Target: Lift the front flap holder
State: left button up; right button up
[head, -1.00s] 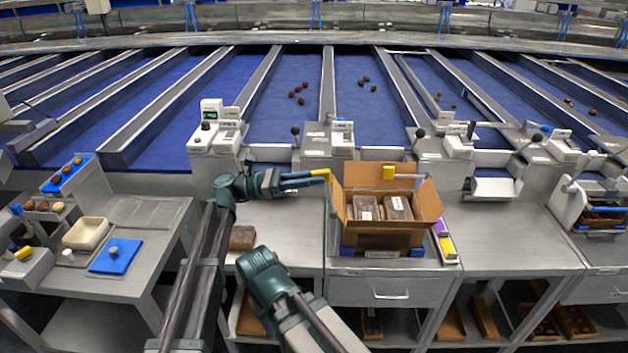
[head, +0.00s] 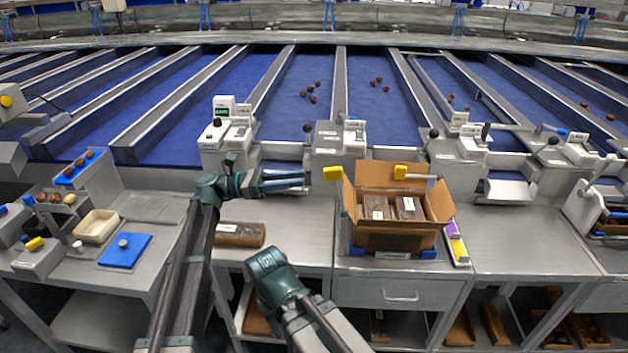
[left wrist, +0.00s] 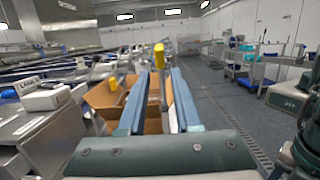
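An open cardboard box (head: 395,238) stands on the middle bench, with dark packs (head: 377,207) inside. A yellow flap holder (head: 333,173) sits at the top of its left flap. A second yellow holder (head: 400,172) on a grey rod is over the back of the box. I cannot tell which is the front one. My left gripper (head: 303,179) is left of the near holder, with a gap between. In the left wrist view its two blue fingers (left wrist: 153,84) are apart and empty, with a yellow holder (left wrist: 158,58) beyond and between the tips.
A brown pack (head: 238,234) lies on the bench left of the box. A strip with purple and yellow pieces (head: 457,246) lies right of it. Small lever machines (head: 340,140) line the back. The bench right of the box (head: 515,235) is clear.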

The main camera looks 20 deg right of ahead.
pick_arm(q)
jog(key=v, duration=0.6)
jog(key=shift+b, duration=0.45)
jog(key=shift+a, duration=0.15)
jog(key=s+a+f+m+t+y, duration=0.3)
jog(key=s+f+y, duration=0.2)
jog(key=f, duration=0.4)
jog(key=s+a+f+m+t+y, duration=0.25)
jog(key=s+f+y, duration=0.2)
jog(key=f, duration=0.45)
jog(key=s+a+f+m+t+y, duration=0.1)
jog(key=s+a+f+m+y, duration=0.2)
jog(key=a, duration=0.3)
jog(key=s+a+f+m+t+y, duration=0.1)
jog(key=s+a+f+m+y, duration=0.15)
jog(key=a, duration=0.45)
jog(key=s+a+f+m+y, duration=0.2)
jog(key=s+a+m+y, duration=0.15)
jog(key=a, duration=0.25)
jog(key=s+d+r+m+y+p, duration=0.1)
jog(key=s+d, duration=0.4)
jog(key=d, duration=0.5)
jog(key=shift+d+r+m+g+y+p, duration=0.4)
jog(key=shift+r+m+p, duration=0.4)
jog(key=shift+m+p, duration=0.3)
